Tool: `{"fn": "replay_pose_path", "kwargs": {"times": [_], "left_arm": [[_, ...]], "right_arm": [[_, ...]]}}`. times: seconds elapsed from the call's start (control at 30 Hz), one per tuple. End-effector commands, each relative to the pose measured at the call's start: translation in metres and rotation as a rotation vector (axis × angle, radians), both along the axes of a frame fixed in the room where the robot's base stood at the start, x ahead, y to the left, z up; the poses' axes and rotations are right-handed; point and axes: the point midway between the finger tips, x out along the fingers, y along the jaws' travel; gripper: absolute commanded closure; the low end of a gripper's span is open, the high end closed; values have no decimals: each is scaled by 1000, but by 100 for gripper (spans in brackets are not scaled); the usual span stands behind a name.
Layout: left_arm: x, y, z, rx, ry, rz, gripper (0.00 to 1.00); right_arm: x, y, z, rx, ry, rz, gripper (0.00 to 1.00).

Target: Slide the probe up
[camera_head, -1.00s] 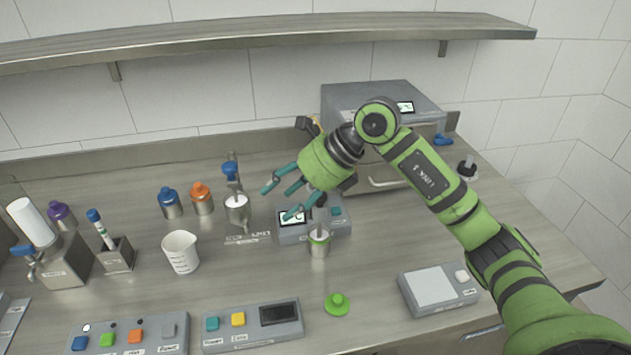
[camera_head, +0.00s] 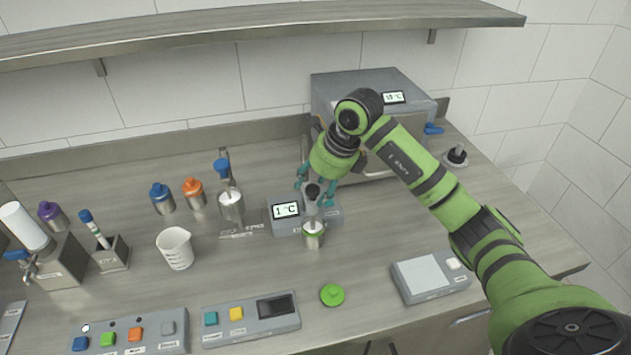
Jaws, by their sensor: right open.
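The probe (camera_head: 312,192) has a dark round top and stands at the grey temperature unit, whose display (camera_head: 286,210) reads a value in °C. My left gripper is not in view.
A grey oven-like box (camera_head: 385,110) stands behind the right arm. A green lid (camera_head: 332,294), a button panel (camera_head: 252,315) and a scale (camera_head: 430,274) lie in front. A white beaker (camera_head: 175,248) and a metal cup (camera_head: 231,206) stand left. A shelf (camera_head: 260,30) runs above.

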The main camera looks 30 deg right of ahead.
Motion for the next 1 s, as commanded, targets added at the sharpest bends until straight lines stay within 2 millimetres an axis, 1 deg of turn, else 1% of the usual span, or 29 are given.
{"fn": "replay_pose_path", "kwargs": {"times": [0.17,0.2,0.27,0.3,0.47,0.5,0.57,0.7,0.8,0.9,1.0], "left_arm": [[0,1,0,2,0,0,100],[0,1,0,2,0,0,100],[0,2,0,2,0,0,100],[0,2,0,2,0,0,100],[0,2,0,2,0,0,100],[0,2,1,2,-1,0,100],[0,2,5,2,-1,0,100],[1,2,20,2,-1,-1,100],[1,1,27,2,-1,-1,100],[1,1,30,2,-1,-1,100],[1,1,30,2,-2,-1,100]], "right_arm": [[0,0,0,1,0,0,44],[0,0,0,1,0,0,60],[0,0,0,1,0,0,84],[0,0,0,1,0,0,100],[0,1,1,2,-2,1,100],[1,0,3,2,-4,1,100],[1,0,12,1,-6,0,100],[2,0,46,2,-10,1,100],[2,1,64,1,-8,2,100],[1,1,74,2,-7,1,100],[1,1,77,4,-6,0,100]]}}
